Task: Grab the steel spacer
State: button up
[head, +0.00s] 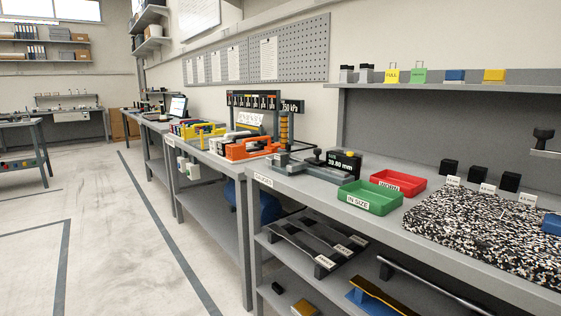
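I cannot pick out the steel spacer for certain. On the right bench, a speckled black-and-white mat (480,240) has small black blocks (478,174) behind it, with white labels in front of them. A blue piece (552,224) lies on the mat at the right picture edge. A grey measuring device (315,170) stands left of the mat, next to a black display (344,163) that appears to read 39.60 mm. My gripper is not in view.
A green tray (368,198) marked IN SIZE and a red tray (398,182) stand between device and mat. Yellow and orange equipment (245,146) crowds the farther bench. The lower shelf (395,265) holds bars and plates. The floor (100,230) at left is open.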

aim_at(282, 159)
jog(key=i+j+z, duration=0.15)
jog(key=i+j, duration=0.2)
jog(key=i, duration=0.35)
jog(key=i+j+z, duration=0.2)
jog(key=i+j, duration=0.25)
jog(key=i, duration=0.25)
jog(key=i+j+z, duration=0.15)
jog(key=i+j, duration=0.4)
jog(key=i, duration=0.15)
